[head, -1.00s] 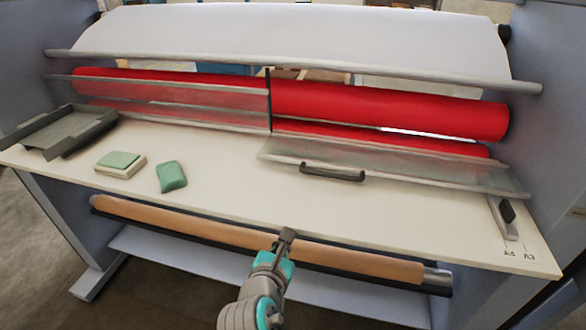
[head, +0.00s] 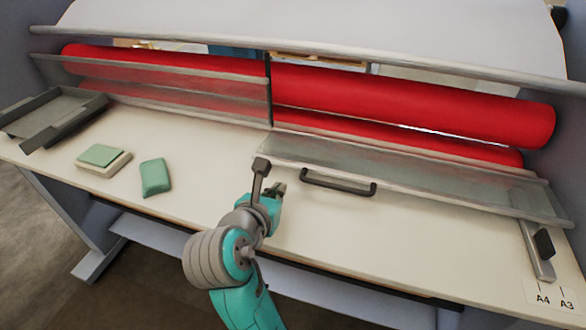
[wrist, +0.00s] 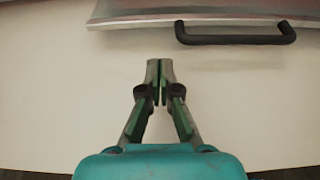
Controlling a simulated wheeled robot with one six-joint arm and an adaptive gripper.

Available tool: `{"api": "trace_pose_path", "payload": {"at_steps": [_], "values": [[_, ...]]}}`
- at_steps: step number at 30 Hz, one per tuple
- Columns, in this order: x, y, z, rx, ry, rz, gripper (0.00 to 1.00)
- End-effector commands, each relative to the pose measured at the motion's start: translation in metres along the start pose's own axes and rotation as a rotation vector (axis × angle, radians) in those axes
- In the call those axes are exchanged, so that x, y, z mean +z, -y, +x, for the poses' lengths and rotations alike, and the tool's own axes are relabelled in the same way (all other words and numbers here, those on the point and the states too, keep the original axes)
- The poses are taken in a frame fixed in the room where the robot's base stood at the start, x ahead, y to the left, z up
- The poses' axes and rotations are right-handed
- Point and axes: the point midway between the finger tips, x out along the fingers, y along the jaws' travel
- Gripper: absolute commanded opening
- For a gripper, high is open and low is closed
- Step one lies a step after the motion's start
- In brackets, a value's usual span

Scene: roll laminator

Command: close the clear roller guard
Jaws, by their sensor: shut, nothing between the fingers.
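The clear roller guard (head: 400,168) on the right is folded down toward the front, so the red rollers behind it are exposed. Its black handle (head: 338,186) is on its front edge. The handle also shows at the upper right in the wrist view (wrist: 236,39), with part of the guard (wrist: 150,12) beside it. My gripper (head: 279,187) is over the cream table, left of the handle and apart from it. In the wrist view my gripper (wrist: 159,68) is shut and empty, its tips just short of the guard's front edge.
Red rollers (head: 410,105) run across the back, with an upright clear panel (head: 170,85) at the left. A grey tray (head: 60,108), a pale block with a green top (head: 102,157) and a green pad (head: 155,177) lie left. A black-knobbed slider (head: 540,250) is at right. The table's middle is clear.

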Motion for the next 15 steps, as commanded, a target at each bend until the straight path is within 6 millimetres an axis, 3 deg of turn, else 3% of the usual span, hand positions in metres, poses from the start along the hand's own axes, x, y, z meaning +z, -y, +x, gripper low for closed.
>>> {"api": "trace_pose_path", "payload": {"at_steps": [5, 15], "values": [[0.0, 0.001, 0.018, -0.003, -0.002, -0.001, 0.0], [0.0, 0.001, 0.074, -0.002, -0.001, 0.0, 0.0]]}}
